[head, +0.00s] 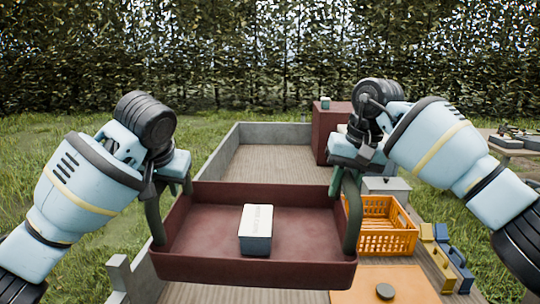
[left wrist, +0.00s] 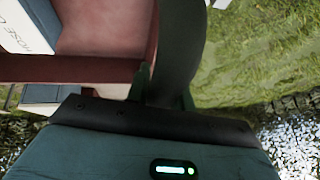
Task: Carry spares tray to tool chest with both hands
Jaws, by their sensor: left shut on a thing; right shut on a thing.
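The dark red spares tray (head: 190,236) hangs level in front of me, with a pale lettered box (head: 256,230) standing inside. It also shows in the left wrist view (left wrist: 105,30), with part of the lettered box (left wrist: 22,28). My left gripper (head: 160,186) is shut on the tray's left handle (head: 154,217); this dark handle fills the middle of the left wrist view (left wrist: 180,50). My right gripper (head: 347,172) is shut on the right handle (head: 352,218). The fingertips are partly hidden. A dark red cabinet (head: 333,140), possibly the tool chest, stands beyond.
Beyond the tray is a flat wooden bed (head: 275,165) with grey side walls, mostly bare. At right are an orange crate (head: 382,238), a grey box (head: 386,187) and blue and yellow items (head: 448,262). A side table (head: 515,142) stands far right. Grass and hedge surround.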

